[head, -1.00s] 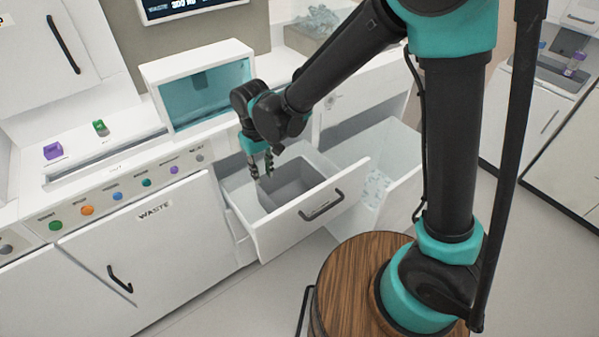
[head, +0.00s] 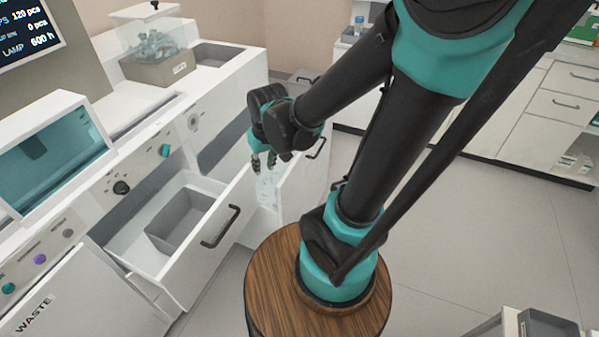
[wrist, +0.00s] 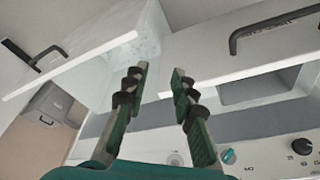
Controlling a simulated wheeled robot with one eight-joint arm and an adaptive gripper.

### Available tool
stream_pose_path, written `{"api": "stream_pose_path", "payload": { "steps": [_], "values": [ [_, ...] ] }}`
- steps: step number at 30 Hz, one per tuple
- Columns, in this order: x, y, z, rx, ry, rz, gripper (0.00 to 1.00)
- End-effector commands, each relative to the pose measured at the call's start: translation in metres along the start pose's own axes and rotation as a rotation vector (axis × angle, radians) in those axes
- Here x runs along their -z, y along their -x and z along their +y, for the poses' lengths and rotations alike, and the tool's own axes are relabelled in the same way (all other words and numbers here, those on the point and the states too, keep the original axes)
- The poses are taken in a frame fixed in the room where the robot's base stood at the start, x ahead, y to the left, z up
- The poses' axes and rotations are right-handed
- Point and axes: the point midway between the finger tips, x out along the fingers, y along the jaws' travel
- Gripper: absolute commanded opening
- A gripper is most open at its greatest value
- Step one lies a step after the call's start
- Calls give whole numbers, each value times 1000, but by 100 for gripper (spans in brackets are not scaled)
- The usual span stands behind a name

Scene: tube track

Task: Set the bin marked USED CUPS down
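My gripper (head: 263,162) hangs over the second open drawer (head: 293,183) in the head view. In the wrist view its fingers (wrist: 160,74) are apart with nothing between them. A grey open bin (head: 192,217) sits inside the nearer open drawer (head: 214,254), to the left of my gripper; no marking on it shows.
The second drawer holds pale, clear pieces (head: 266,190). A labelled box with a clear top (head: 160,60) stands on the counter at the back. A teal-fronted cabinet (head: 55,155) is at the left. Open floor (head: 450,220) lies to the right of my round wooden base.

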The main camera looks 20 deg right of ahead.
Motion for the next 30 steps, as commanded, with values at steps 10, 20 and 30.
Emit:
{"api": "stream_pose_path", "payload": {
  "steps": [10, 20, 30],
  "values": [
    [-64, 4, 77, -76, -210, 96, 26],
    [-69, 4, 81, -84, -225, 105, 26],
    [-69, 4, 81, -83, -224, 105, 26]
  ]
}}
